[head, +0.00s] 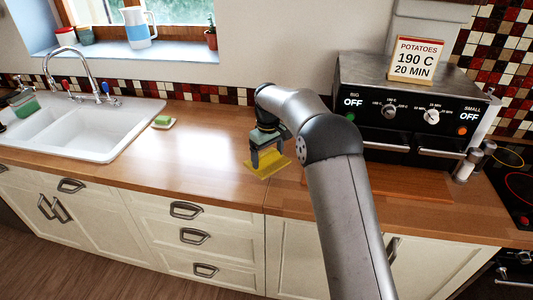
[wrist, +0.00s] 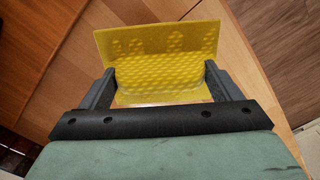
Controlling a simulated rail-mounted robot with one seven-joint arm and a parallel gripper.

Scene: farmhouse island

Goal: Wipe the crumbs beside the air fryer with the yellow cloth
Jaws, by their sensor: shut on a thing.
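The yellow cloth (head: 268,164) is in my gripper (head: 268,158), above or against the wooden worktop left of the air fryer. In the wrist view the cloth (wrist: 158,50) is folded, with a dimpled face, and sits between the two dark fingers of my gripper (wrist: 158,88). My gripper is shut on it. The air fryer (head: 412,112) is the black and steel double unit at the right, with BIG and SMALL sides both reading OFF. I cannot make out any crumbs; my arm hides part of the worktop in front of the air fryer.
A white sink (head: 82,128) with a tap is at the left. A green sponge on a dish (head: 163,121) lies right of it. A potatoes card (head: 415,62) stands on the air fryer. Shakers (head: 468,165) and a hob (head: 520,187) are at the right. The worktop (head: 190,160) between sink and cloth is clear.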

